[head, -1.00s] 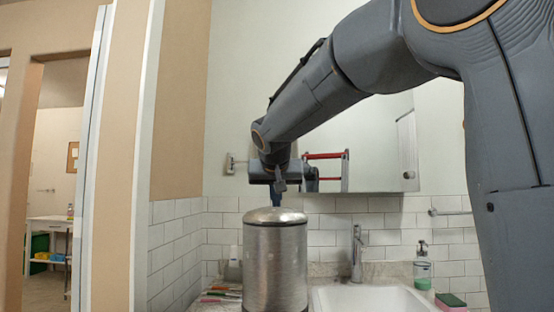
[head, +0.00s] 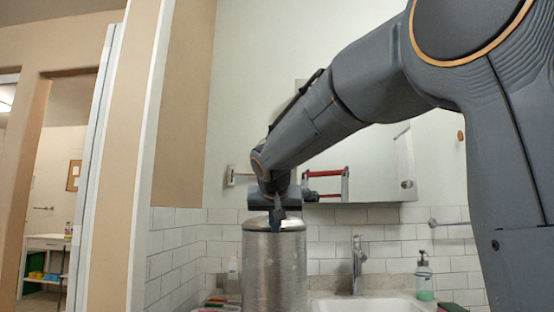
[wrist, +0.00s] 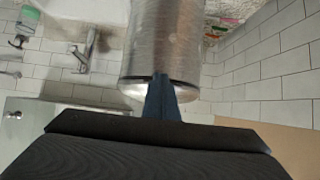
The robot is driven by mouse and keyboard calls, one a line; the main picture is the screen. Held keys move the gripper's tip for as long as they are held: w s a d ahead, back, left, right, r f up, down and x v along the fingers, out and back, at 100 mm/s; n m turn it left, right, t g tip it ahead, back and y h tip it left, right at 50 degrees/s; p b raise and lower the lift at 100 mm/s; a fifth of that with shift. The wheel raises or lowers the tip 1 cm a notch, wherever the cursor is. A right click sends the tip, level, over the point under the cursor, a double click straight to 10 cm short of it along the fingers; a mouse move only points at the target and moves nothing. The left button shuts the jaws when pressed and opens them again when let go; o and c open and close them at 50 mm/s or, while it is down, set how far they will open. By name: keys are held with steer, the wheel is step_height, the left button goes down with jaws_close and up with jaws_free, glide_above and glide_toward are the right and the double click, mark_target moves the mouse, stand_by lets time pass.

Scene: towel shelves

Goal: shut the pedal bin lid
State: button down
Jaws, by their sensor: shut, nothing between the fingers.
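The pedal bin (head: 274,268) is a brushed metal cylinder standing in front of the sink counter. Its low domed lid (head: 252,225) lies on top of the body and looks shut, with no gap that I can see. My gripper (head: 277,222) is shut and empty, pointing down at the lid and seeming to touch it. In the wrist view the bin (wrist: 165,42) hangs from the top, with a dark rim and its pale lid (wrist: 133,91). The dark fingers (wrist: 161,92) overlap the lid there and hide part of it.
The sink (head: 375,305) and its tap (head: 358,262) are right of the bin, with a soap bottle (head: 424,277) beyond. A mirror cabinet (head: 375,170) hangs behind my arm. A wall edge (head: 145,150) stands at the left.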

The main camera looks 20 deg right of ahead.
steer(key=s+a+f+p, duration=0.1)
steer(key=s+a, duration=0.2)
steer(key=s, duration=0.5)
steer(key=s+a+f+n+g+y, duration=0.1)
steer(key=s+a+f+n+g, duration=0.15)
steer(key=s+f, duration=0.45)
steer(key=s+a+f+n+g+y, duration=0.1)
steer(key=s+a+f+g, duration=0.15)
steer(key=f, duration=0.85)
steer(key=s+a+f+n+g+y, duration=0.1)
steer(key=s+a+f+g, duration=0.2)
steer(key=s+f, duration=0.6)
steer(key=s+a+f+n+g+y, duration=0.15)
steer(key=s+a+f, duration=0.25)
steer(key=s+f, duration=0.45)
steer(key=s+d+r+m+g+p, duration=0.1)
steer(key=d+r+p, duration=0.7)
steer(key=p, duration=0.8)
steer(key=shift+s+d+r+m+h, duration=0.35)
steer(key=shift+s+r+m, duration=0.25)
steer(key=shift+s, duration=0.5)
